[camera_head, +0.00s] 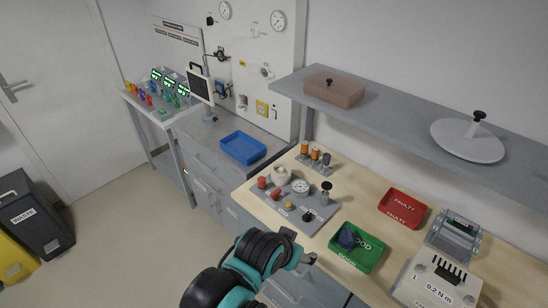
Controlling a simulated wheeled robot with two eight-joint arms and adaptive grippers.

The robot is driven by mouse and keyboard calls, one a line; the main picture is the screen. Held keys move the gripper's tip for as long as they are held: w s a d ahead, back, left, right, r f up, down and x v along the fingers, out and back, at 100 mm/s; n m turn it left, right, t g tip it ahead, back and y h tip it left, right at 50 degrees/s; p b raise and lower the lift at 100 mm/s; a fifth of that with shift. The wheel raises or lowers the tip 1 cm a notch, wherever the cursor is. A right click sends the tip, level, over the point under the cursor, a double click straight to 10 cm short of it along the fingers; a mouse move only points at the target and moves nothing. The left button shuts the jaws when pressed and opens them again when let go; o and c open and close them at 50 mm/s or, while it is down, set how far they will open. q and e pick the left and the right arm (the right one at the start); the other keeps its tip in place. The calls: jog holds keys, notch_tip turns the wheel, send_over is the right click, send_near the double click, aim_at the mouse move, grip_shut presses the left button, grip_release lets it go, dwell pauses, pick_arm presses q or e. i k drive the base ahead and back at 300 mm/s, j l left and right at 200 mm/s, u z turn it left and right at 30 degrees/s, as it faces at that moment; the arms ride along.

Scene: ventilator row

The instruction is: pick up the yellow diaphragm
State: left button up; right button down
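A small yellow piece (288,204), which looks like the yellow diaphragm, sits on the grey parts plate (318,222) on the wooden bench. Red parts (275,193), a pale disc (300,187), a cream ring-shaped part (282,175) and a black-knobbed part (307,216) sit around it. My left gripper (303,260), on the teal and black arm from the lower left, is near the bench's front edge, below the plate in the picture and apart from the yellow piece. Its fingers are too small to tell if open. My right gripper is not in view.
A green GOOD tray (372,262) holding a dark blue item (347,238) and a red FAULTY tray (421,224) stand right of the plate. A grey shelf (400,120) overhangs the bench's back. A blue tray (262,155) sits on the grey counter to the left.

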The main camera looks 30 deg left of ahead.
aim_at(280, 170)
jog(key=u, duration=1.05)
